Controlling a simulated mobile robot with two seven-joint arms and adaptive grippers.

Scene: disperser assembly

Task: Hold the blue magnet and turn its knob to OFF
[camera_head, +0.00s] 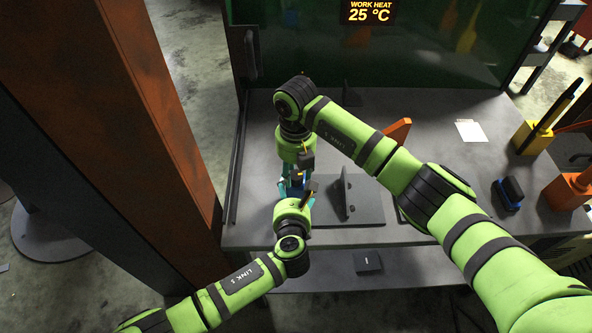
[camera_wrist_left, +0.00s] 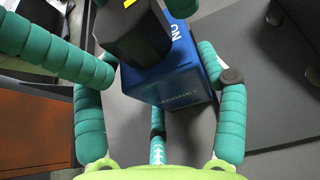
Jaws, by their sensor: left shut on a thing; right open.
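The blue magnet (camera_wrist_left: 178,82) is a box with MAGNET lettering on its side and part of an ON label on top. Its black knob (camera_wrist_left: 135,38) has a yellow mark near the picture's top edge; I cannot tell which position it points to. My left gripper (camera_head: 294,192) is shut on the magnet, its teal fingers on both sides in the left wrist view. My right gripper (camera_head: 296,172) is open just above the magnet. One of its teal fingers (camera_wrist_left: 50,52) reaches close to the knob from the upper left; contact is unclear. Arms mostly hide the magnet in the head view.
The grey table (camera_head: 255,215) holds a dark angled bracket (camera_head: 345,193) right of the grippers. An orange piece (camera_head: 396,132), white paper (camera_head: 471,131), a blue-and-black block (camera_head: 509,194) and yellow and orange holders stand farther right. A rusty column (camera_head: 160,110) rises at left.

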